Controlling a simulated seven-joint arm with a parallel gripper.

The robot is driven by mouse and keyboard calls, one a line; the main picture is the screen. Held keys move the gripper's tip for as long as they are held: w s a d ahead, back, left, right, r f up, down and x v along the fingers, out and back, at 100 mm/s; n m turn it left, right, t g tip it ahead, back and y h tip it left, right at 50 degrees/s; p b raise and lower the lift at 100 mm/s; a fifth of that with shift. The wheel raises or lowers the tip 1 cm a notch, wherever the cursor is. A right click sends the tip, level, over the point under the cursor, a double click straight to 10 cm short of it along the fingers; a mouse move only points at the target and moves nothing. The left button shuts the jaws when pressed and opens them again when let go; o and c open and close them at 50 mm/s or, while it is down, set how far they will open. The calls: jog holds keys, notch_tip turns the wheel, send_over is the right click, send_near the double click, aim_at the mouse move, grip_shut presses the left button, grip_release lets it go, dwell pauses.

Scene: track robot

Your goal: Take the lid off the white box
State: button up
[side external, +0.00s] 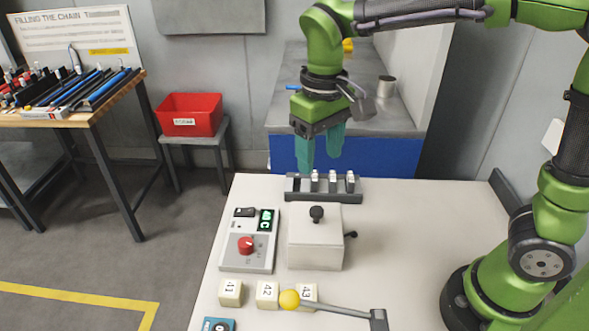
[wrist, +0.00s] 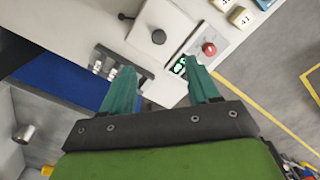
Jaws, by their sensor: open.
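The white box (side external: 314,252) stands on the white table with its lid (side external: 308,225) on top. The lid has a round black knob (side external: 317,213), and a small black handle sticks out at the box's right side. In the wrist view the lid (wrist: 168,24) and its knob (wrist: 158,37) show beyond the fingertips. My gripper (side external: 320,160) is open and empty, pointing down above the rack at the table's back edge, behind the box and higher than it. It also shows in the wrist view (wrist: 163,80), its teal fingers apart.
A dark rack (side external: 323,194) with several small vials stands behind the box. A control unit (side external: 250,240) with a red knob is left of it. Numbered blocks (side external: 267,294) and a yellow-ended lever (side external: 340,309) lie in front. The table right of the box is clear.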

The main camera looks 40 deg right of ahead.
aim_at(317, 210)
notch_tip(317, 210, down, 15)
jog(key=shift+w+d+r, duration=0.1)
jog(key=shift+r, duration=0.05)
dwell(0.4)
jog(key=shift+c, duration=0.3)
jog(key=shift+r, duration=0.1)
grip_shut()
